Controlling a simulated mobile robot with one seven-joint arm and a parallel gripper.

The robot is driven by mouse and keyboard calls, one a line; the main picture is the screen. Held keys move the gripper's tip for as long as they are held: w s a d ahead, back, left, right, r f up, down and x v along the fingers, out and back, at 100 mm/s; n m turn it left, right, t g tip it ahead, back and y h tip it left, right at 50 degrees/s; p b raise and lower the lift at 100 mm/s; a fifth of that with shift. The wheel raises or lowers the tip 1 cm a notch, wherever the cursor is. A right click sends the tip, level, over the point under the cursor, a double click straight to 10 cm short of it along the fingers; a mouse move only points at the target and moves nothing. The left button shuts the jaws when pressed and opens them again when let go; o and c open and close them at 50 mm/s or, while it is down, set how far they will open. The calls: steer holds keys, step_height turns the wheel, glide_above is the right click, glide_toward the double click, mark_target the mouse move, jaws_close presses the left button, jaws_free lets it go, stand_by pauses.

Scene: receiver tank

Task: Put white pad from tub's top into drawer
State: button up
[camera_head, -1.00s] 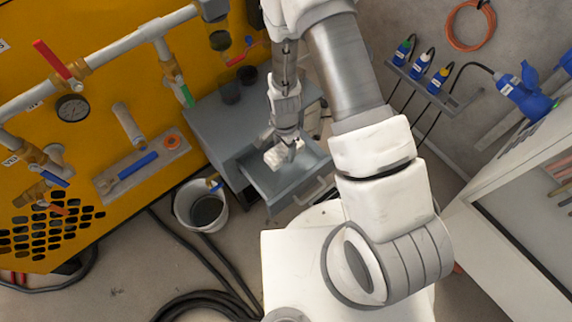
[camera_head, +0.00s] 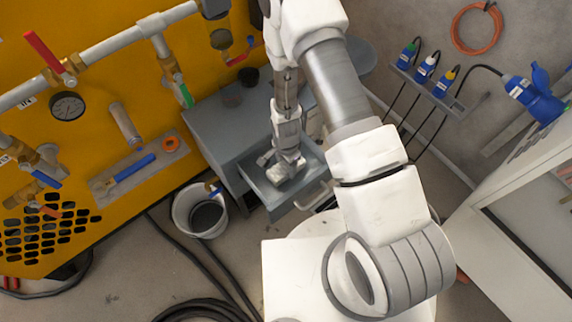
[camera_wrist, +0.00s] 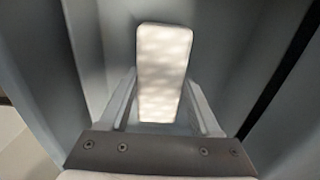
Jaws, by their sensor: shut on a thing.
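The white pad (camera_wrist: 163,70) is held between the two fingers of my gripper (camera_wrist: 160,105) in the wrist view, with grey drawer walls around it. In the head view my gripper (camera_head: 288,166) points down inside the open grey drawer (camera_head: 267,197), and the pad shows only as a small pale shape at the fingertips. I cannot tell whether the pad touches the drawer floor. The tub (camera_head: 187,210), a white bucket with a dark inside, stands on the floor left of the drawer.
The grey cabinet (camera_head: 217,131) carries dark cups (camera_head: 231,95) on its top. A yellow panel with pipes and valves (camera_head: 110,110) stands at the left. Black hoses (camera_head: 205,262) lie on the floor. A white cabinet (camera_head: 500,220) is at the right.

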steer(key=o, duration=1.4)
steer(key=shift+c, duration=0.2)
step_height(320, 180, up, 12)
steer(key=r+p, duration=0.1)
steer(key=p, duration=0.4)
step_height(320, 180, up, 12)
steer(key=n+t, duration=0.1)
steer(key=n, duration=0.1)
glide_above(286, 165)
steer(key=w+d, duration=0.1)
steer(key=w, duration=0.2)
steer(key=s+d+r+n+t, duration=0.1)
steer(key=d+r+n+t, duration=0.15)
steer(key=r, duration=0.95)
steer(key=s+d+r+n+t, duration=0.1)
steer(key=s+d+r+n, duration=0.2)
steer(key=s+r, duration=0.4)
steer(key=s+d+r+n+t, duration=0.1)
steer(key=s+d+r+n, duration=0.2)
steer(key=s+r, duration=0.4)
step_height(286, 165, up, 3)
steer(key=shift+s+d+f+n, duration=0.15)
steer(key=shift+s+d+n, duration=0.2)
steer(key=shift+d, duration=0.2)
